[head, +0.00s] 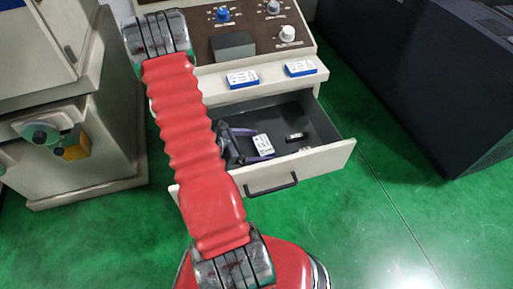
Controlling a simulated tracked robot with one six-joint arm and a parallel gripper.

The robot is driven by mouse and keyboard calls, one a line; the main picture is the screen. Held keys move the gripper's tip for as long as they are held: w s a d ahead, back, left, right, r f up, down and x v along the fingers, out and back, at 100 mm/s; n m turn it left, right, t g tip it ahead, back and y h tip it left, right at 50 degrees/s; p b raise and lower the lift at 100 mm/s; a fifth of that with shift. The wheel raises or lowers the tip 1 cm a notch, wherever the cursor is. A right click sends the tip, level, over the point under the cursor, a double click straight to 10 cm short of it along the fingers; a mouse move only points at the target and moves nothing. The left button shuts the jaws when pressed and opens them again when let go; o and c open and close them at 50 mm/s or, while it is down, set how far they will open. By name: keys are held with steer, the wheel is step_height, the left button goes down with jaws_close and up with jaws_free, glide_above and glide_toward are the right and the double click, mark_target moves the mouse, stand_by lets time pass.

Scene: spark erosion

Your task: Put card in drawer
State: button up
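The drawer (325,158) of the cream console is pulled open, with a dark grey inside and a black handle on its front. A small white card (263,144) with dark print is inside, toward the left. My gripper (257,146) reaches into the drawer from the left, partly hidden behind my red arm. Its purple fingers are spread apart, one above and one below the card in the picture. I cannot tell whether they touch it. Two blue-and-white cards lie on the ledge above the drawer, one at the left (242,78) and one at the right (300,68).
A small dark-and-light item (296,137) and a pale item near the drawer's front right lie in the drawer. The console panel (265,45) has knobs. A cream cabinet (75,150) stands left, a dark block (420,90) right. Green floor is clear at the front right.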

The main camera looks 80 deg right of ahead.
steer(key=shift+r, duration=0.1)
steer(key=shift+w+a+r, duration=0.25)
steer(key=shift+w+r, duration=0.05)
steer(key=shift+w, duration=0.15)
steer(key=v, duration=1)
steer(key=shift+w+a+r, duration=0.15)
steer(key=shift+w+a, duration=0.1)
steer(key=shift+a, duration=0.05)
stand_by(0.4)
